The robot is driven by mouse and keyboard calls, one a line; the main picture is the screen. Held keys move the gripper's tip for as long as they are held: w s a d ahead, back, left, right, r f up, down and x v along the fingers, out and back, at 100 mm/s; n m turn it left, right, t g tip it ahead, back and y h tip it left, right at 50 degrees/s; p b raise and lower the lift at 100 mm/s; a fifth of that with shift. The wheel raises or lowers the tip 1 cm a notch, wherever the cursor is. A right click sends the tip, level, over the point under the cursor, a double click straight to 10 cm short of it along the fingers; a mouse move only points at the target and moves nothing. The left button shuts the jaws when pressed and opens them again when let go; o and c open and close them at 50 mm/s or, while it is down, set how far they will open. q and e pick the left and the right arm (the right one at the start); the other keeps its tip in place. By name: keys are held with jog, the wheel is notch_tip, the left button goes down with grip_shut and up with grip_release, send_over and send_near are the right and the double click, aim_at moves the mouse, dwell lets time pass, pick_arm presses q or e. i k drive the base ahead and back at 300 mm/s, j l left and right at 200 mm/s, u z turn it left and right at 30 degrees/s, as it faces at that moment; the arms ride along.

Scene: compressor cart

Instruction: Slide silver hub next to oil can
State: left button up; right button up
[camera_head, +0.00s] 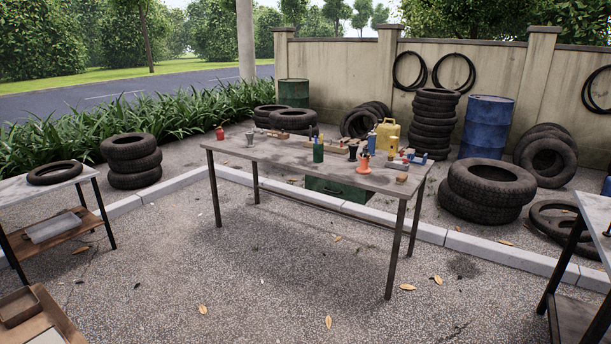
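The work table (290,160) stands mid-view with small items on its top. A small grey metallic piece (250,139) near its left end may be the silver hub; it is too small to be sure. I cannot tell for certain which item is the oil can. Candidates are an orange piece with a spout-like top (364,161) toward the right, a yellow can (388,138) behind it, and a small red container (220,132) at the left end. Neither of my grippers is in view.
A green cup of tools (318,151) stands at the table's front middle. Side tables stand at left (50,186) and right (598,212). Tyre stacks (131,160), a blue drum (486,127) and a curb lie around.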

aim_at(249, 135)
jog(key=i+l, duration=0.25)
jog(key=i, duration=0.2)
jog(key=i+l, duration=0.25)
jog(key=i, duration=0.25)
jog(key=i+l+z, duration=0.1)
jog(key=i+l, duration=0.15)
jog(key=i, duration=0.2)
jog(key=i+l, duration=0.2)
jog(key=i, duration=0.3)
